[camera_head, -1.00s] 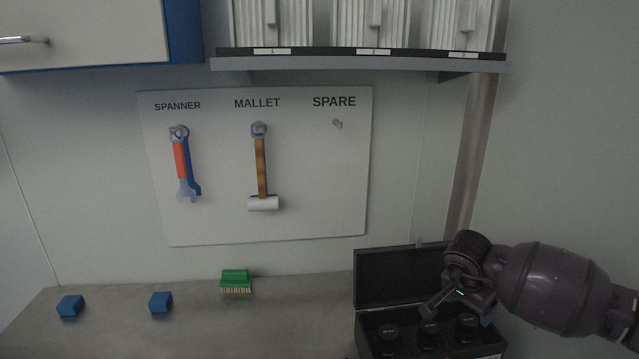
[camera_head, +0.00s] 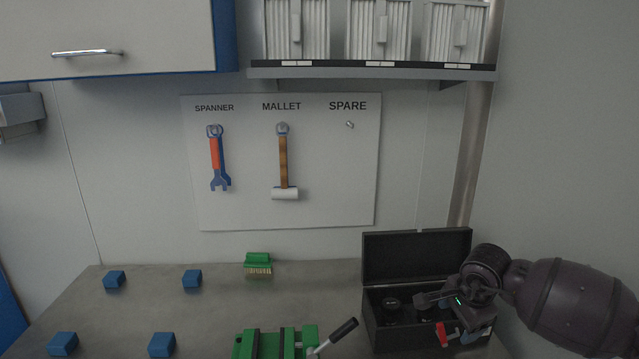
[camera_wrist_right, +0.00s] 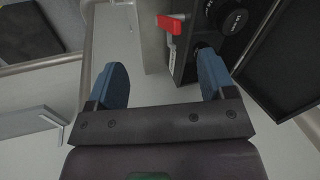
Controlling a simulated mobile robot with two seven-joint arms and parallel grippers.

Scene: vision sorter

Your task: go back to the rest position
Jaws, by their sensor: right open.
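My right gripper (camera_head: 440,299) is at the right, over the front part of the open black case (camera_head: 400,333) on the bench. In the right wrist view the right gripper (camera_wrist_right: 162,70) is open, with its two blue fingers wide apart and nothing between them. The black case (camera_wrist_right: 228,55) lies beyond the fingertips in that view, with a red latch (camera_wrist_right: 170,24) and a black round piece (camera_wrist_right: 229,16). The gripper and wrist hide part of the case in the head view. My left gripper is not in view.
A green vise (camera_head: 270,343) with a black-handled lever stands at the bench front. A tool board (camera_head: 330,200) holds a spanner (camera_head: 215,155) and a mallet (camera_head: 284,165). A shelf (camera_head: 370,73) hangs above.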

